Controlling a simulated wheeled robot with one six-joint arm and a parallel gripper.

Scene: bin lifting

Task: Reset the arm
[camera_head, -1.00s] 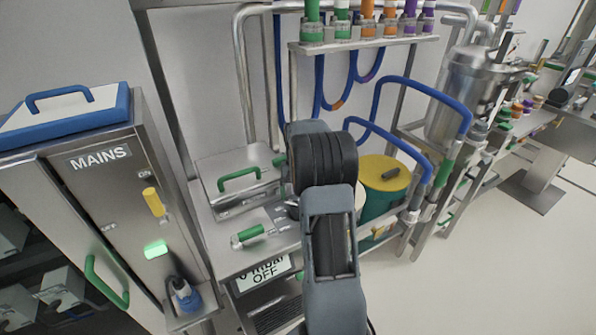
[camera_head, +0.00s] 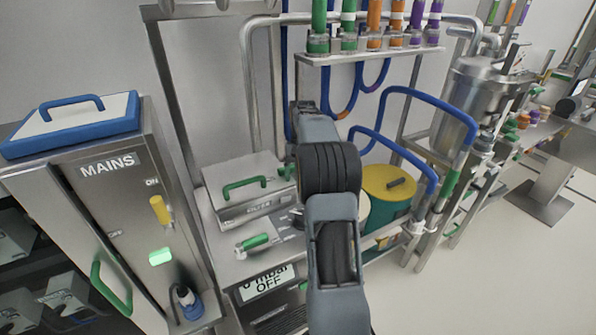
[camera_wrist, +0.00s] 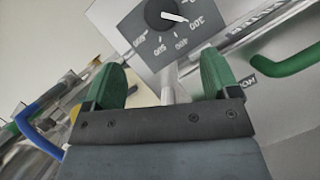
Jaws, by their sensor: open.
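My arm (camera_head: 330,200) rises through the middle of the head view, grey with black ribbed joints. Its end hides my gripper there. In the wrist view my gripper (camera_wrist: 160,82) is open, with two green fingers well apart. Nothing is held between them. A pale post shows between the fingers below the plate. A green handle (camera_wrist: 287,62) is at the right of the wrist view, apart from the right finger.
A steel MAINS cabinet (camera_head: 110,190) with a blue-edged lid stands left. A steel bench with a green-handled box (camera_head: 245,188) is behind my arm. A green bin with a yellow lid (camera_head: 388,183), blue hoses (camera_head: 425,97) and a steel vessel (camera_head: 455,105) stand right. Floor is clear at lower right.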

